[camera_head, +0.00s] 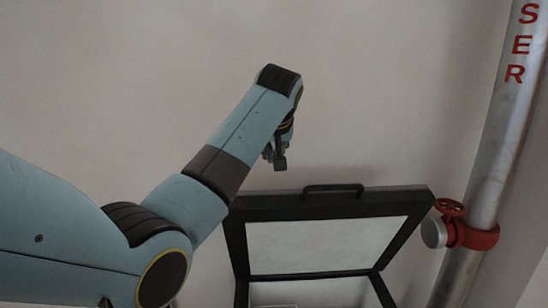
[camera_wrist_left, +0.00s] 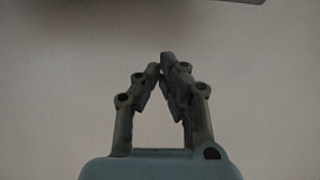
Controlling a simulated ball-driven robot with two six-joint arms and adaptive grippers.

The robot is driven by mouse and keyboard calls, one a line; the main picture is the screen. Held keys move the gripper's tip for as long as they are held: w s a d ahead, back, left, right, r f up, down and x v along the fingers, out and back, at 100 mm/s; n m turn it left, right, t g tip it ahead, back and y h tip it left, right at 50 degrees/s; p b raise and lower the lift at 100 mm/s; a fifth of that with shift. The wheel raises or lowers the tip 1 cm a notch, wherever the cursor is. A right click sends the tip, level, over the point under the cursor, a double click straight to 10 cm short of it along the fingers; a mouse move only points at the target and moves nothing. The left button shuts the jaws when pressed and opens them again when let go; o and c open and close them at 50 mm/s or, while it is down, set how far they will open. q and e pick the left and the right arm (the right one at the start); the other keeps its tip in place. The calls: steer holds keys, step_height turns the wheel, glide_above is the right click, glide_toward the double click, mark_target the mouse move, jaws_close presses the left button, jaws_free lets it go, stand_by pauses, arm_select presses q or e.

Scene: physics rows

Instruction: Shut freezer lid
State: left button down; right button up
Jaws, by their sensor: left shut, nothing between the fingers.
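The freezer lid (camera_head: 236,231) stands raised in the head view, a black frame around a pale panel (camera_head: 320,245). A black handle (camera_head: 333,188) sits on its top edge. My left gripper (camera_head: 279,164) is just above the lid's top edge, to the left of the handle and apart from it in the picture. In the left wrist view the left gripper (camera_wrist_left: 162,65) has its fingertips together with nothing between them. The freezer body is mostly below the head view's lower edge. My right gripper is in neither view.
A grey pipe (camera_head: 505,130) with red letters runs up the right side. A red valve (camera_head: 472,234) with a handwheel is on it, close to the lid's right corner. A plain pale wall (camera_head: 130,70) fills the background. A dark edge (camera_wrist_left: 240,1) shows at the wrist view's top.

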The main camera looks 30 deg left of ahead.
arm_select(q)
steer(key=x, duration=0.2)
steer(key=p+x, duration=0.1)
steer(key=x, duration=0.2)
steer(key=s+d+f+x, duration=0.1)
steer(key=x, duration=0.2)
steer(key=shift+f+p, duration=0.1)
steer(key=shift+p, duration=0.3)
steer(key=shift+s+d+f, duration=0.25)
steer(key=shift+s+d, duration=0.05)
steer(key=shift+s, duration=0.25)
steer(key=shift+s+f+p, duration=0.1)
steer(key=shift+f+p, duration=0.05)
steer(key=shift+p, duration=0.15)
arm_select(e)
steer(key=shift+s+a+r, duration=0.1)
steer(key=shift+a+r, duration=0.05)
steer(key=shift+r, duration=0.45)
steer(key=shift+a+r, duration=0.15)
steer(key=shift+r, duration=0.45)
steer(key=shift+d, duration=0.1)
